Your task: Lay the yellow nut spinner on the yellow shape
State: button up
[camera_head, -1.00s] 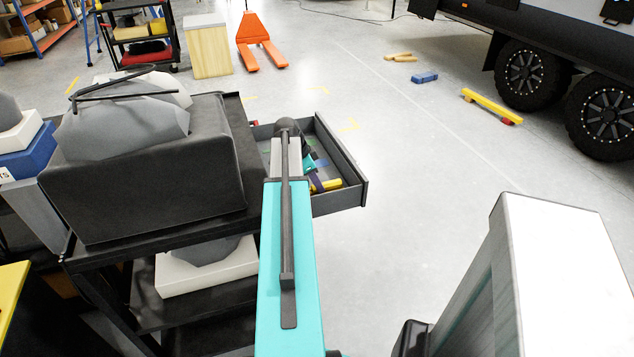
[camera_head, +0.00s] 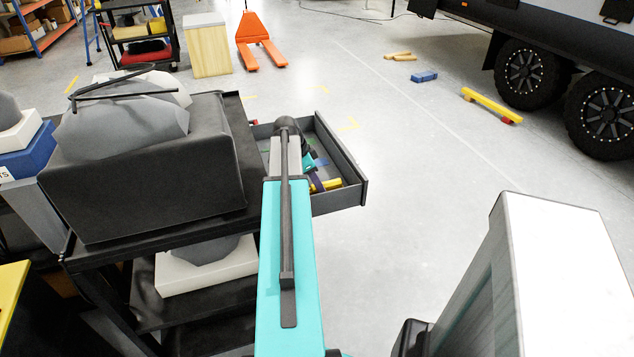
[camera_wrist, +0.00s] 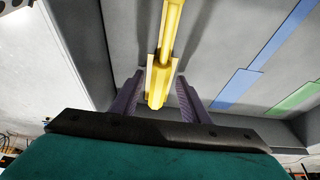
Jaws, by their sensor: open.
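The yellow nut spinner (camera_wrist: 157,85) lies lengthwise in the open drawer, with its thicker handle end toward my gripper. A paler yellow edge shows along both sides of the handle, which looks like the yellow shape (camera_wrist: 149,78) beneath it. The far end of the spinner is cut off by the top of the wrist view. My gripper (camera_wrist: 158,90) is open, with one purple finger on each side of the handle and gaps between. In the head view a yellow piece (camera_head: 331,185) shows at the drawer's near side, and my arm hides much of the drawer.
Blue (camera_wrist: 239,88) and green (camera_wrist: 296,97) shapes lie on the grey drawer floor to the right. The drawer wall (camera_head: 340,158) stands close around my gripper. A grey case (camera_head: 150,170) sits on the black cart left of my arm.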

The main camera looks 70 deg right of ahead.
jog(key=b+v, duration=0.1)
jog(key=v, duration=1.1)
dwell(0.8)
